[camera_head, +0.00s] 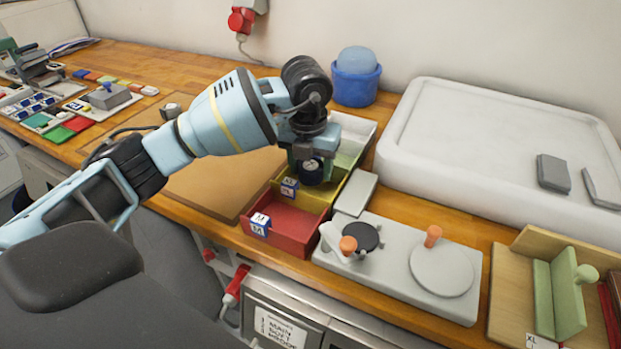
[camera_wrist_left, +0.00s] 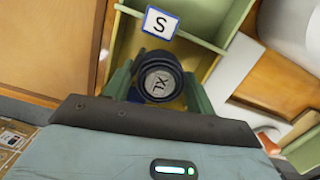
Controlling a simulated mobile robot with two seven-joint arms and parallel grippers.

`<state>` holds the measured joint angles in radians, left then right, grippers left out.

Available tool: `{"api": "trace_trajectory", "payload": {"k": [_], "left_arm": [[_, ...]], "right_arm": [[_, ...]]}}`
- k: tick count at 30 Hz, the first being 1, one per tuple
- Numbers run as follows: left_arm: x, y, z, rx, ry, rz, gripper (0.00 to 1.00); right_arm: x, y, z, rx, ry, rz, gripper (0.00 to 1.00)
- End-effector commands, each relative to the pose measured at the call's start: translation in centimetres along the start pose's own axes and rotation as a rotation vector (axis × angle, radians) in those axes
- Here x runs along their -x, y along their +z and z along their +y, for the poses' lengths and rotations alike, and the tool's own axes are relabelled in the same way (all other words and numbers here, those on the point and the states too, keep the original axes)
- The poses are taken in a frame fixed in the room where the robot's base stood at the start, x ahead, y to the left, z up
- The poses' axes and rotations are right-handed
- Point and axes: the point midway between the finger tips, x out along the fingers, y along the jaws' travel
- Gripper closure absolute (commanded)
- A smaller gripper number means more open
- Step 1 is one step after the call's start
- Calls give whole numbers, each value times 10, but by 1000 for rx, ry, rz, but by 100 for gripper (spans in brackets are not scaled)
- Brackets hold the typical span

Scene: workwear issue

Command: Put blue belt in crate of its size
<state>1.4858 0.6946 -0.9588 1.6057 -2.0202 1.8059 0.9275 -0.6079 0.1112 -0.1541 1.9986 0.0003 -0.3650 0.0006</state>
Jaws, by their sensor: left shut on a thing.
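The blue belt is a dark navy roll with a pale round end marked with letters that look like XL in the left wrist view (camera_wrist_left: 160,88); it also shows in the head view (camera_head: 312,172). My left gripper (camera_head: 310,158) points down with its green fingers shut on either side of the roll. The roll is over or inside the yellow crate (camera_head: 262,195); its bottom is hidden. The red crate (camera_head: 292,226), marked M, is nearer. The green crate (camera_head: 348,153) is behind, with a label S (camera_wrist_left: 160,23) in the left wrist view.
A grey machine with round plates (camera_head: 400,265) stands right of the crates. A large white tray (camera_head: 400,140) and a blue tub (camera_head: 356,85) are behind. A brown board (camera_head: 200,185) lies left. A green-and-wood fixture (camera_head: 562,290) is at far right.

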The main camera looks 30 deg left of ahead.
Motion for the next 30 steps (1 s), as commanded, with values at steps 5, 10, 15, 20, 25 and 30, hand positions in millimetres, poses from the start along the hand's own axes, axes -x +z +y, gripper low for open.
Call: {"api": "trace_trajectory", "payload": {"k": [5, 10, 15, 20, 25, 30], "left_arm": [[-6, -1, 0, 0, 0, 1, 70], [-29, -4, 0, 1, 0, 2, 70], [-37, -4, 0, 0, -1, -2, 70], [-37, -4, 0, 0, -1, -2, 70], [-41, -5, 0, 0, 0, -1, 70], [-40, -5, 0, 0, 0, -1, 23]], "right_arm": [[0, 0, 0, 0, 0, 1, 100], [-1, -2, 0, 1, 1, 5, 100], [-3, -6, 1, 2, 1, 13, 100], [-4, -8, 2, 3, 2, 17, 100], [-4, -7, 1, 2, 1, 15, 100], [-4, -6, 1, 1, 1, 12, 100]]}}
